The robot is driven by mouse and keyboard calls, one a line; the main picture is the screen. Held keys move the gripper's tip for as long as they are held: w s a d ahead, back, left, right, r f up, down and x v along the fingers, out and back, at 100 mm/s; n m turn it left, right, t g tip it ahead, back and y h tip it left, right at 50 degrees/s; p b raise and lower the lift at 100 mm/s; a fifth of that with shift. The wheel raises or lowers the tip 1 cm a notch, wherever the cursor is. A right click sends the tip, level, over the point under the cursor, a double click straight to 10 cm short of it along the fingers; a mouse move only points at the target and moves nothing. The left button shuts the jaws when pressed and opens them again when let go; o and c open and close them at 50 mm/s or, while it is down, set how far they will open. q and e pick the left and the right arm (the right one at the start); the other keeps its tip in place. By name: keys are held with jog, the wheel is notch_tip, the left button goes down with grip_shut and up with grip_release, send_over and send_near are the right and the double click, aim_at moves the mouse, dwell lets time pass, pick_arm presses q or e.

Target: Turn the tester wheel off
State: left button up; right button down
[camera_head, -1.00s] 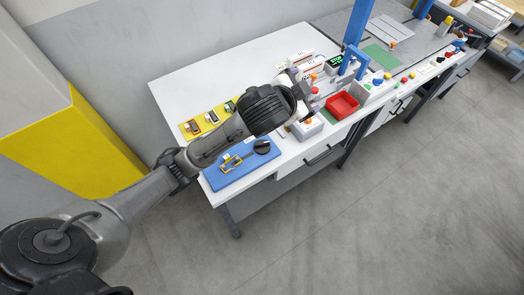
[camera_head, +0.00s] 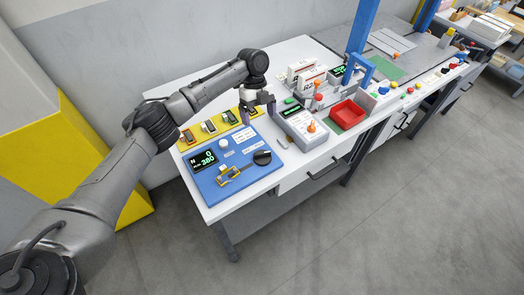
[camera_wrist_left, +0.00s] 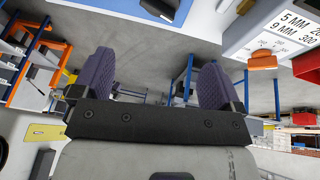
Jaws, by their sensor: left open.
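A blue tester panel (camera_head: 215,190) lies at the near left of the white table. The wheel's exact setting is too small to tell. My left gripper (camera_head: 258,112) points down behind the panel, apart from the wheel, between the panel and a grey box. Its purple fingers are spread and empty; they also show in the wrist view (camera_wrist_left: 156,78). My right gripper is not seen.
The grey box (camera_head: 300,124) with an orange knob (camera_head: 311,127) stands right of the gripper. A yellow strip (camera_head: 205,132) with several small devices lies behind the panel. A red bin (camera_head: 347,114) and a blue post (camera_head: 361,28) stand further right. The floor in front is clear.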

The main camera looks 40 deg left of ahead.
aim_at(262, 155)
pick_arm(q)
jog(key=s+d+f+m, duration=0.1)
jog(key=f, duration=0.3)
jog(key=s+d+f+m, duration=0.1)
jog(key=d+f, duration=0.1)
jog(key=f, duration=0.2)
jog(key=s+d+f+m, duration=0.1)
jog(key=f+m, duration=0.1)
jog(key=f, duration=0.2)
jog(key=shift+s+d+f, duration=0.15)
jog(key=shift+s+f, duration=0.05)
jog(key=shift+f, duration=0.2)
jog(key=c, duration=0.9)
